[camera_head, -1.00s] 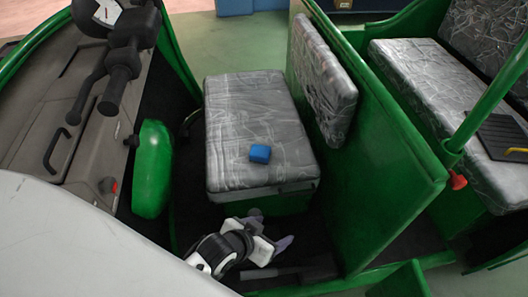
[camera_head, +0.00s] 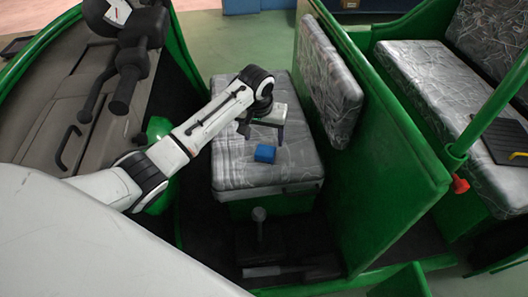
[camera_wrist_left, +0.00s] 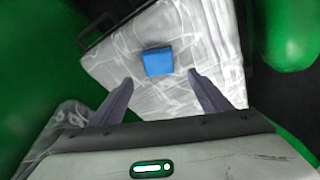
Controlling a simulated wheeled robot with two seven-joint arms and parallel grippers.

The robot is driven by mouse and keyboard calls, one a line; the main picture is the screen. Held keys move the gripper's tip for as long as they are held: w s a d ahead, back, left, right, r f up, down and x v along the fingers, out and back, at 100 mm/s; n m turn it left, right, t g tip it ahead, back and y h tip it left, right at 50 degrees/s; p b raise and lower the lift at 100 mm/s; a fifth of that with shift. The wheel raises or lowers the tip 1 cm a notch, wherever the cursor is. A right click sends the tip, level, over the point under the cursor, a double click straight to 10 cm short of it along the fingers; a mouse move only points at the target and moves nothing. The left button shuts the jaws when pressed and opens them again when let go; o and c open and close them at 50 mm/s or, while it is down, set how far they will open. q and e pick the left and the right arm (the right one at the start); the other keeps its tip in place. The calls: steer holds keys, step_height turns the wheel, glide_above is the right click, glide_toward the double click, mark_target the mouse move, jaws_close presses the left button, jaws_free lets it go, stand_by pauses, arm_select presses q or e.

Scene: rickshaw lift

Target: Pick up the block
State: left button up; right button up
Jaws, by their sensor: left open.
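A small blue block (camera_head: 265,153) lies on the grey, plastic-wrapped seat cushion (camera_head: 235,172) of the green rickshaw. My left gripper (camera_head: 264,137) is over the seat, just behind and above the block in the head view, with its fingers pointing down. In the left wrist view the block (camera_wrist_left: 158,61) shows beyond the two fingertips (camera_wrist_left: 160,82), roughly centred between them. The fingers are apart with nothing between them, and the block is not touched. My right gripper is in neither view.
A green partition (camera_head: 385,165) with a grey backrest (camera_head: 332,80) stands right of the seat. Handlebars and a grey dashboard (camera_head: 65,110) are at the left. A black lever (camera_head: 259,225) rises from the dark floor in front of the seat. A rear bench (camera_head: 440,85) lies beyond the partition.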

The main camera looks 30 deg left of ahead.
mark_target(265, 151)
arm_select(q)
steer(key=x, duration=0.3)
steer(key=shift+d+f, duration=0.1)
steer(key=shift+f, duration=0.25)
step_height(265, 151, down, 3)
steer(key=shift+w+f+b, duration=0.15)
steer(key=shift+f+b, duration=0.4)
steer(key=shift+b, duration=0.35)
steer(key=shift+w+f+b, duration=0.1)
steer(key=shift+f+b, duration=0.2)
steer(key=shift+b, duration=0.05)
steer(key=shift+r, duration=0.1)
steer(key=shift+c, duration=0.2)
steer(key=c, duration=1.2)
steer(key=shift+r, duration=0.1)
